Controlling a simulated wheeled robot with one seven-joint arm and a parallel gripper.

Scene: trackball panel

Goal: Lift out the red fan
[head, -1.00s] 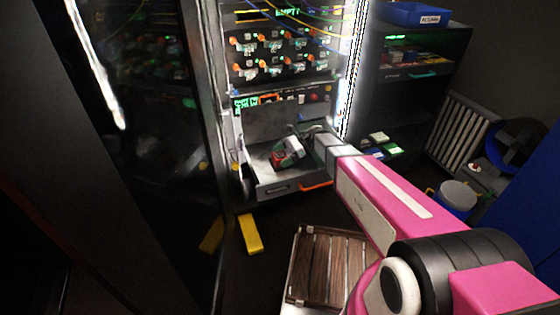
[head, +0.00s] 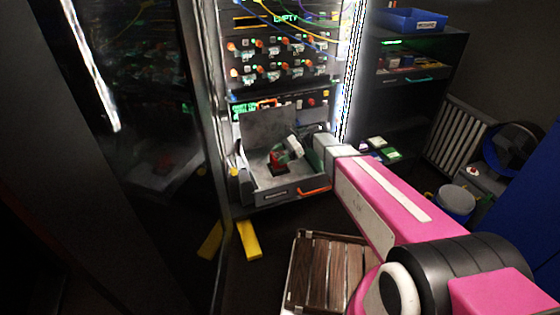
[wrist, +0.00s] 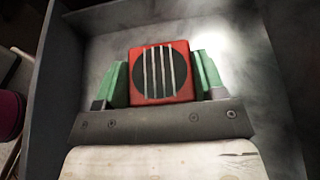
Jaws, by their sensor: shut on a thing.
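The red fan (wrist: 160,73) is a small red block with a round black grille crossed by pale bars. In the wrist view it sits between the two green-padded fingers of my gripper (wrist: 161,80), which is shut on it. In the head view the red fan (head: 277,158) shows as a small red patch at the end of my gripper (head: 284,154), over the open grey drawer (head: 305,184). A dark patch (head: 280,171) lies just below the fan. I cannot tell whether the fan is clear of the drawer floor.
The drawer's walls surround my gripper, with an orange handle (head: 314,191) at the front. A panel with orange knobs (head: 270,58) and hanging cables rises behind. A glass door (head: 160,130) stands open at left. A slatted wooden crate (head: 328,262) sits below.

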